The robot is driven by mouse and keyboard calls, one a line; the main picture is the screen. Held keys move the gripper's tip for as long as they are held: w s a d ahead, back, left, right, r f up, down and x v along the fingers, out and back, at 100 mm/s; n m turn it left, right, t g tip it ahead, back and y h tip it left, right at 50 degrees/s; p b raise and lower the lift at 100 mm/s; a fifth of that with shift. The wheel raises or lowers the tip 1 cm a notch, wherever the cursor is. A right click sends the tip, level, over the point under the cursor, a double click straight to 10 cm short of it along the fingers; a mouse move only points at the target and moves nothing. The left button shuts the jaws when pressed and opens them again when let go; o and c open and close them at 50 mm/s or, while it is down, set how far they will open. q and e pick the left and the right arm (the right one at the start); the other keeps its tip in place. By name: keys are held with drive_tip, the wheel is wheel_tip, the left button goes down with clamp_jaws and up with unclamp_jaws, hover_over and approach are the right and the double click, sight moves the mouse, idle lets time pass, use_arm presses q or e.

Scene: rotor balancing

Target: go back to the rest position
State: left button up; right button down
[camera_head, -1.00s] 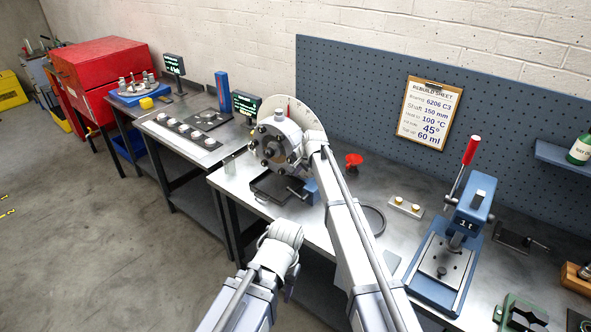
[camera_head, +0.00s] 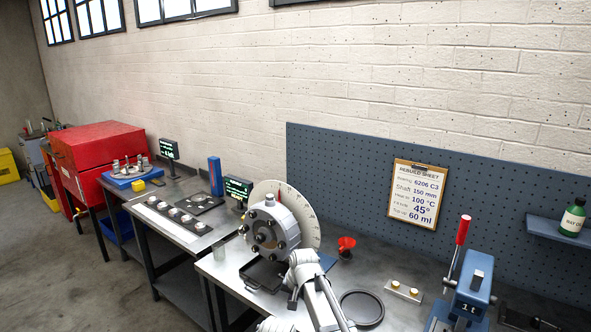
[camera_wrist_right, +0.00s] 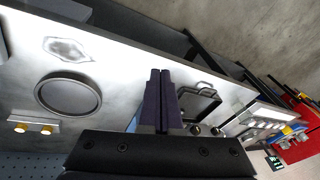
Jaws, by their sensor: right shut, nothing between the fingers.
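My right gripper (camera_wrist_right: 158,100) shows in the right wrist view with its two dark fingers together and nothing between them. It is over the workbench (camera_wrist_right: 115,60). In the head view my right arm rises from the bottom edge, its wrist just in front of the grey bolted housing (camera_head: 270,230); its fingers cannot be made out there. A white rounded part at the bottom edge of the head view seems to be my left arm; its fingers are out of view.
The housing stands before a white dial (camera_head: 302,207), above a black tray (camera_head: 252,283).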

drive_tip(key=s+d+f+n+g+h+b, duration=0.1)
drive_tip(key=s+d+n, duration=0.1)
drive_tip(key=s, duration=0.7)
drive_tip(key=s+d+f+n+g+h+b, duration=0.1)
drive_tip(key=s+d+f+n, duration=0.1)
drive_tip(key=s, duration=0.7)
drive_tip(key=s+d+f+n+g+b, duration=0.1)
drive_tip(key=s+d+n, duration=0.2)
drive_tip(key=s, duration=0.7)
drive_tip(key=shift+d+f+h, duration=0.15)
drive_tip(key=shift+f+h, duration=0.25)
